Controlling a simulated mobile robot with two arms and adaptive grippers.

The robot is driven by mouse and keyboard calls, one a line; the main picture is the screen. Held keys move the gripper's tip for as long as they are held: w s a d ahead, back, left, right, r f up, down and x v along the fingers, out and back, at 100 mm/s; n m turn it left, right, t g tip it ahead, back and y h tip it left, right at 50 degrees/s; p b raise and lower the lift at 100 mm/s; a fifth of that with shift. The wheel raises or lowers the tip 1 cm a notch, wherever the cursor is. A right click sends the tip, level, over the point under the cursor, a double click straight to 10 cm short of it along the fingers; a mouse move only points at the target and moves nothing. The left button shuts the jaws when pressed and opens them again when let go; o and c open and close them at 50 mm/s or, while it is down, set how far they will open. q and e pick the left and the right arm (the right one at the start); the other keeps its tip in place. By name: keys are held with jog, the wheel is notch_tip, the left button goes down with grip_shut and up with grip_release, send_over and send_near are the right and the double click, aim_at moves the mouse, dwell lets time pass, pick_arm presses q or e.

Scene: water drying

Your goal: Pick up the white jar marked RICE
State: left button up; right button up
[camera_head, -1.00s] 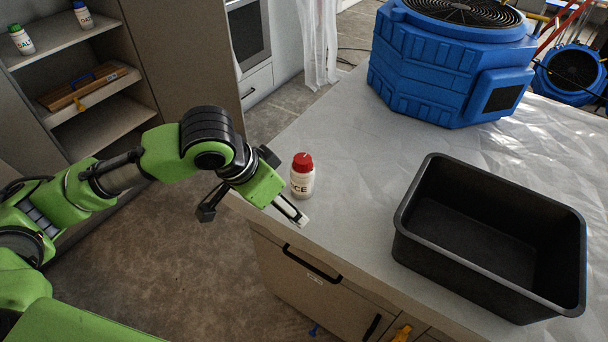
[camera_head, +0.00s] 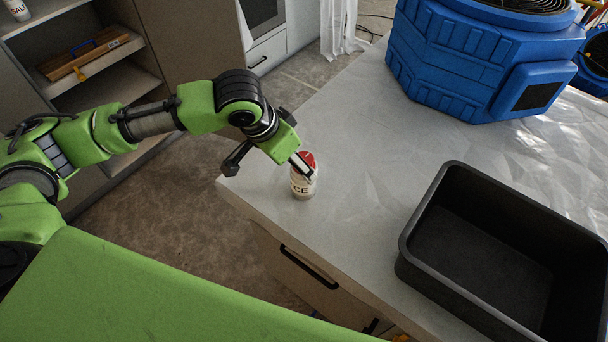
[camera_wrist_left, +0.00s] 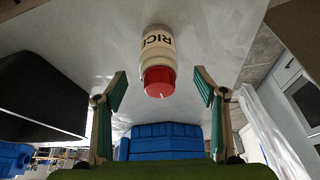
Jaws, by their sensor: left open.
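The white jar with a red lid (camera_head: 302,187) stands upright on the counter (camera_head: 350,235) near its left edge. Only the end of its lettering shows in the head view. In the left wrist view the jar (camera_wrist_left: 158,50) shows its RICE label upside down, with the lid toward the fingers. My left gripper (camera_head: 268,164) is over the counter edge, and one finger crosses in front of the red lid. In the left wrist view the two fingers (camera_wrist_left: 160,95) are spread wide, with the lid centred between their tips and nothing held. My right gripper is not in view.
A black open bin (camera_head: 500,255) stands on the counter to the right of the jar. A big blue machine (camera_head: 485,65) sits at the back of the counter. The counter between jar and machine is clear. A shelf unit (camera_head: 60,60) stands at the upper left.

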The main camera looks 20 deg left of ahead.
pick_arm(q)
jog(key=shift+w+d+f, duration=0.1)
jog(key=shift+w+f, duration=0.2)
jog(key=shift+f, duration=0.3)
jog(key=shift+w+d+f, duration=0.1)
jog(key=shift+w+f, duration=0.1)
jog(key=shift+f, duration=0.1)
jog(key=shift+p+x, duration=0.95)
jog(key=shift+x, duration=1.45)
jog(key=shift+d+f, duration=0.2)
jog(key=shift+f, duration=0.1)
jog(key=c, duration=1.5)
jog(key=shift+c, duration=0.9)
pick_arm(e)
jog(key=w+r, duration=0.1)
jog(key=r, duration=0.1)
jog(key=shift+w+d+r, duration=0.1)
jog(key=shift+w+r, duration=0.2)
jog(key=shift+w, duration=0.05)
pick_arm(q)
jog(key=shift+r, duration=0.2)
